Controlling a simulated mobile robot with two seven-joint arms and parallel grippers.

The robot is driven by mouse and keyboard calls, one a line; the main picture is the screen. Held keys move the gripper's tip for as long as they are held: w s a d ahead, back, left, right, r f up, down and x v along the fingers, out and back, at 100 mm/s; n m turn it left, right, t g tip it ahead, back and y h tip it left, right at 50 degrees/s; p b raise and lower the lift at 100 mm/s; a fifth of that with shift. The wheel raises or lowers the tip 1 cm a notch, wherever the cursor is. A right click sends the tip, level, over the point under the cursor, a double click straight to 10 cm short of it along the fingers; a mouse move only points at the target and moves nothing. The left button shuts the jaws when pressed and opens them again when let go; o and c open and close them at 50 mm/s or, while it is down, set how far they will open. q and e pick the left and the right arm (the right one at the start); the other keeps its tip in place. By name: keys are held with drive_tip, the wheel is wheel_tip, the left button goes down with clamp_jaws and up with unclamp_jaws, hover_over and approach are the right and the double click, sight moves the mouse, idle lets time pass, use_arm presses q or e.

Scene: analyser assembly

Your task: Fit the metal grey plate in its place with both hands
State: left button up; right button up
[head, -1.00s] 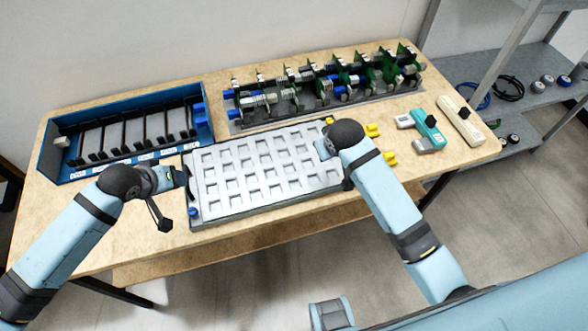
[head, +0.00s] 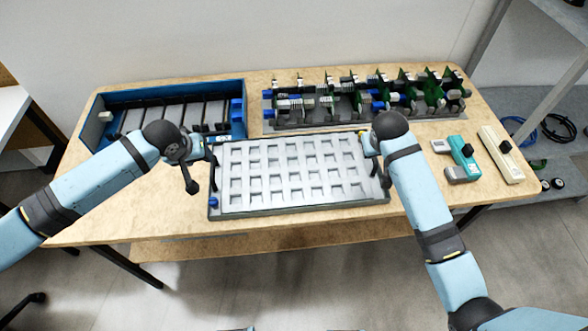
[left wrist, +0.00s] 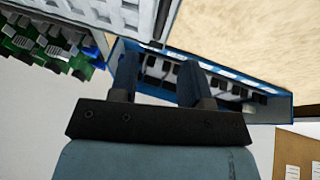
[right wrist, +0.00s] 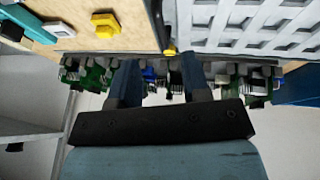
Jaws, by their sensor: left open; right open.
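A light grey plate (head: 295,170) with rows of square openings lies in a dark tray-like frame at the front middle of the table. Part of it shows at the top of the left wrist view (left wrist: 118,12) and top right of the right wrist view (right wrist: 262,28). My left gripper (head: 208,158) is open and empty at the plate's left edge; its spread fingers show in the left wrist view (left wrist: 157,65). My right gripper (head: 372,152) is open at the plate's right edge; its fingers are apart in the right wrist view (right wrist: 160,65). I cannot tell whether either touches the plate.
A blue box (head: 88,118) with dark slots stands at the back left. A rack of green boards (head: 345,100) stands behind the plate. Teal (head: 464,155) and cream (head: 500,152) devices lie at the right. A yellow piece (right wrist: 106,23) is near my right gripper. The front-left tabletop is clear.

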sight(213, 164)
use_arm(q)
drive_tip(key=x, duration=1)
use_arm(e)
drive_tip(key=x, duration=1)
use_arm(q)
clamp_jaws()
use_arm(e)
clamp_jaws()
drive_tip(key=shift+d, duration=0.1)
use_arm(q)
drive_tip(key=shift+w+r, duration=0.1)
